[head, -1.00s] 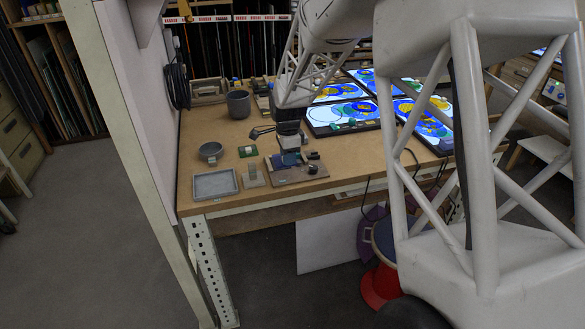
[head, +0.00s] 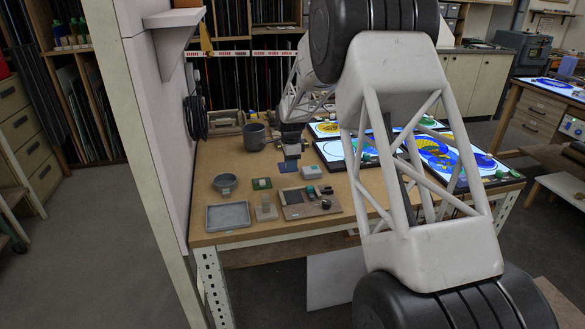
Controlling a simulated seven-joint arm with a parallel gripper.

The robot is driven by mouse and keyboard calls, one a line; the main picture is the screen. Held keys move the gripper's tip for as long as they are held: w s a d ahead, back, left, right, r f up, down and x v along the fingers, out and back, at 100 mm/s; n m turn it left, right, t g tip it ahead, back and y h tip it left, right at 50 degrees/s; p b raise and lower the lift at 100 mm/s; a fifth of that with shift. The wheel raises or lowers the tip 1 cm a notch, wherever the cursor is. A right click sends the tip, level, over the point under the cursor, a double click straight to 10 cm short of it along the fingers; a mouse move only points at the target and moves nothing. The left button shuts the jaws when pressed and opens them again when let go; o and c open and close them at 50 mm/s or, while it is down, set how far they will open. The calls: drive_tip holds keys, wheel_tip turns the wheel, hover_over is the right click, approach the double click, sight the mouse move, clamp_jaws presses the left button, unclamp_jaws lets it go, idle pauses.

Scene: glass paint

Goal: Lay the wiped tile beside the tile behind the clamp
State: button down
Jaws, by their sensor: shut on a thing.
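My gripper (head: 292,156) hangs pointing down over the middle of the bench, behind the clamp board. Its fingers are shut on a small blue tile (head: 288,168), which shows just under them; whether it touches the bench cannot be told. A dark blue tile (head: 265,156) lies flat on the bench behind the clamp, close to the left of the held tile. The clamp (head: 311,192), with a teal part and dark knobs, sits on a brown board (head: 302,208) nearer the front edge. A grey pad also shows on this board.
A white-grey box (head: 321,172) stands right of the gripper. A mug (head: 254,137) stands behind. Light panels (head: 345,152) fill the right.

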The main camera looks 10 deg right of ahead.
sight(291, 183)
drive_tip(key=shift+w+f, duration=0.1)
drive_tip(key=shift+f, duration=0.1)
idle(0.4)
drive_tip(key=shift+f, duration=2.25)
drive_tip(key=shift+f, duration=0.6)
idle(1.0)
drive_tip(key=c, duration=0.9)
unclamp_jaws()
drive_tip(key=shift+r, duration=3.9)
